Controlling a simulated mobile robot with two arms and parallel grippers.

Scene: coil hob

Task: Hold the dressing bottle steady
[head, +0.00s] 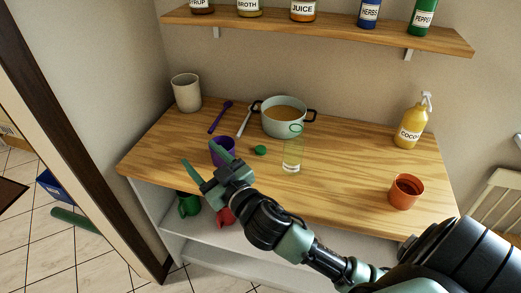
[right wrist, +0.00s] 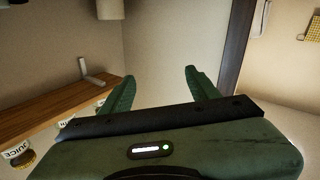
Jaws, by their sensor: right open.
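A clear bottle (head: 292,155) with a green rim and a little pale liquid at its bottom stands upright on the wooden counter (head: 335,190), in front of the pot. No label can be read on it; it is the likely dressing bottle. A small green cap (head: 260,150) lies on the counter to its left. My right gripper (head: 199,151) is open and empty, left of the bottle and clearly apart from it, with the purple cup partly hidden behind it. Its two fingers also show apart in the right wrist view (right wrist: 160,74). My left gripper is not in view.
A pot of soup (head: 283,117) stands behind the bottle. A purple cup (head: 229,157), an orange cup (head: 406,191), a yellow COCO pump bottle (head: 411,126) and a beige canister (head: 186,92) share the counter. A shelf (head: 330,32) with labelled bottles hangs above. The counter's right middle is clear.

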